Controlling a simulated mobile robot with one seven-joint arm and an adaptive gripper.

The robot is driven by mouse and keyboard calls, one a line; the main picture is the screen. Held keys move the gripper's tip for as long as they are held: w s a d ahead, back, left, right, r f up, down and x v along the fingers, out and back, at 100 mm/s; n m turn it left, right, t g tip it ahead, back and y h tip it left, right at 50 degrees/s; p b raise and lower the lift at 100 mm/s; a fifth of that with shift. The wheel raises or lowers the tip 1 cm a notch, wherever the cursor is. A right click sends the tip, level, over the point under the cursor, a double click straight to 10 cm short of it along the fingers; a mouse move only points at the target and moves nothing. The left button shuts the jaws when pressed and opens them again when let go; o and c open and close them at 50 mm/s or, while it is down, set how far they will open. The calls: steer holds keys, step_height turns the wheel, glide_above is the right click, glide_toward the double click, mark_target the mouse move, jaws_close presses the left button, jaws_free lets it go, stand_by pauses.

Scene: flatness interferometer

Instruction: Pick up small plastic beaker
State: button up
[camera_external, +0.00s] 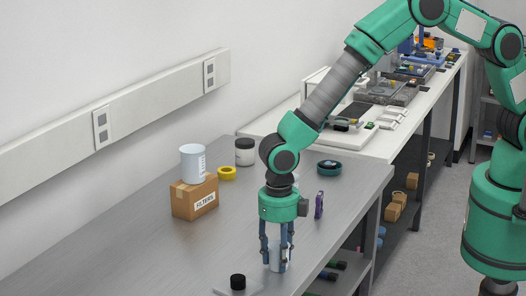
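A small pale, translucent beaker (281,262) stands upright near the front edge of the grey metal bench. My gripper (274,262) points straight down over it, with its blue-grey fingers on either side of the beaker. The fingers hide part of the beaker. I cannot tell whether they touch it or are a little apart from it. A larger white beaker (193,162) with markings stands on a cardboard box labelled FILTERS (195,198), to the left and farther back.
A black-capped item (238,282) is close by at lower left. A yellow tape roll (227,173), a black-lidded jar (245,152), a teal roll (329,167) and a purple item (319,205) stand farther back. The bench (130,250) is clear at left.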

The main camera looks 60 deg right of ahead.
steer(key=shift+r, duration=0.15)
stand_by(0.3)
steer(key=shift+r, duration=0.5)
steer(key=shift+s+d+r, duration=0.15)
steer(key=shift+r, duration=0.45)
steer(key=shift+s+d+r, duration=0.1)
steer(key=shift+s+r, duration=0.05)
steer(key=shift+r, duration=0.4)
steer(key=s+d, duration=0.3)
steer(key=s, duration=0.1)
steer(key=s+d+r, duration=0.1)
steer(key=s+d, duration=0.5)
steer(key=s, duration=0.1)
steer(key=shift+s+d+r, duration=0.2)
steer(key=shift+s+d, duration=0.1)
steer(key=shift+d, duration=0.1)
